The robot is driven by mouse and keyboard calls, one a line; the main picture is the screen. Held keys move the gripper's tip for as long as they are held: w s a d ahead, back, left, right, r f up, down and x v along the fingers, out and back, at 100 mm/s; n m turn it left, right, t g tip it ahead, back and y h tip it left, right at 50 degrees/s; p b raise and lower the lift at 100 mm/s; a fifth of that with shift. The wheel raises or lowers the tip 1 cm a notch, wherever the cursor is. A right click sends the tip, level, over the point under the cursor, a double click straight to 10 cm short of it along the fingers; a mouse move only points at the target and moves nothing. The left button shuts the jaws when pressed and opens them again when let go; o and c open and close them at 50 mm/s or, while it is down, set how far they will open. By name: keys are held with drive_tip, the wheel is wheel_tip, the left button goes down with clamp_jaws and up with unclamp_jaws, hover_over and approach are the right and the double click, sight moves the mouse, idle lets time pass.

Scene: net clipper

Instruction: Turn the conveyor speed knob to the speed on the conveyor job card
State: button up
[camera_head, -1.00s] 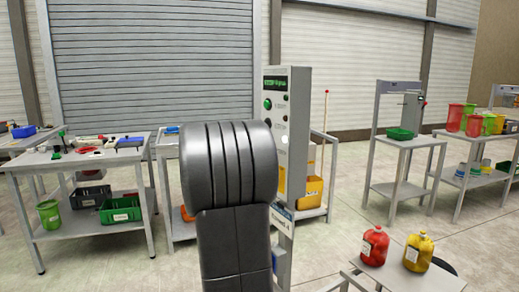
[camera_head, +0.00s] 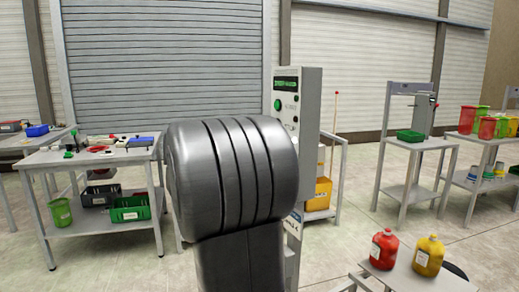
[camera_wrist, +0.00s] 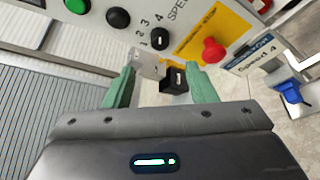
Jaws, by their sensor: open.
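In the wrist view a grey control panel (camera_wrist: 100,38) carries the printed digits 1 to 4 and the word SPEED. A round black knob (camera_wrist: 160,38) sits beside the digits; I cannot read its pointer. A black block with a pale mark (camera_wrist: 172,80) shows between my fingers; I cannot tell what it is. The conveyor job card (camera_wrist: 258,62), with a blue header, reads "Speed 4". My gripper (camera_wrist: 160,68) is open, its green fingers apart in front of the panel below the knob. I see no clear contact. The head view shows the panel post (camera_head: 312,110); my arm hides its lower part.
A red mushroom button (camera_wrist: 213,50) on a yellow plate is close to the right finger. A green button (camera_wrist: 77,5) and a black button (camera_wrist: 118,17) are on the panel. A red jug (camera_head: 384,249) and a yellow jug (camera_head: 428,255) stand on a low table at right.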

drive_tip(key=shift+v, duration=1.75)
drive_tip(key=x, duration=1.4)
drive_tip(key=v, duration=1.3)
drive_tip(key=w+d+f+n+p, duration=0.1)
drive_tip(key=w+d+p, duration=0.3)
drive_tip(key=w+d, duration=0.4)
drive_tip(key=shift+w+f+g+p, duration=0.4)
drive_tip(key=shift+w+f, duration=0.2)
drive_tip(key=shift+w, duration=0.35)
